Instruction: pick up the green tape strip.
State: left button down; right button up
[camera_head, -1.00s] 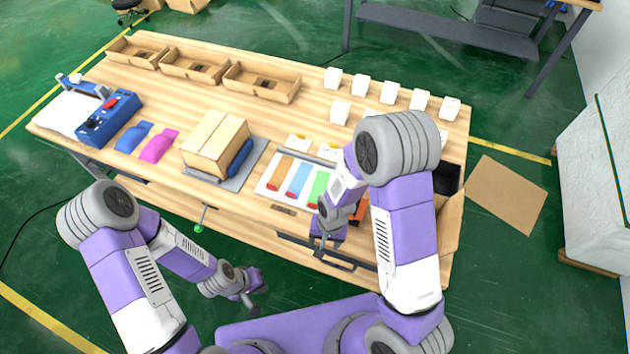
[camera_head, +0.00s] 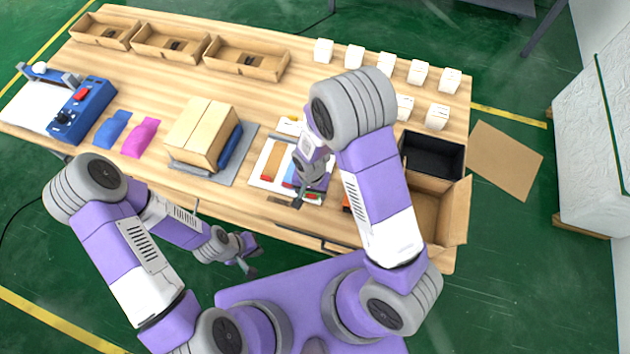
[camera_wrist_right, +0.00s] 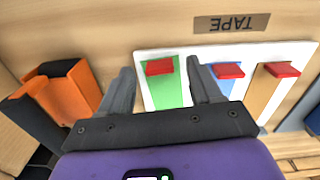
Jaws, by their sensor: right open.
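The green tape strip (camera_wrist_right: 163,91) lies on a white board (camera_wrist_right: 200,53) and has a red end tab (camera_wrist_right: 159,67). In the right wrist view it shows between the two fingers of my right gripper (camera_wrist_right: 161,80), which is open and empty. In the head view my right gripper (camera_head: 299,192) is over the board and largely hides the green strip. My left gripper (camera_head: 248,258) hangs in front of the table, off its edge; its jaw state is too small to tell.
Blue (camera_wrist_right: 222,84) and brown (camera_wrist_right: 268,92) strips lie beside the green one. An orange-and-black object (camera_wrist_right: 68,88) stands close on the other side. A cardboard box (camera_head: 202,134) is left of the board, and an open carton (camera_head: 430,215) is at right.

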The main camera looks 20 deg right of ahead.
jog(key=shift+c, duration=0.2)
jog(key=c, duration=1.1)
jog(key=shift+o, duration=0.2)
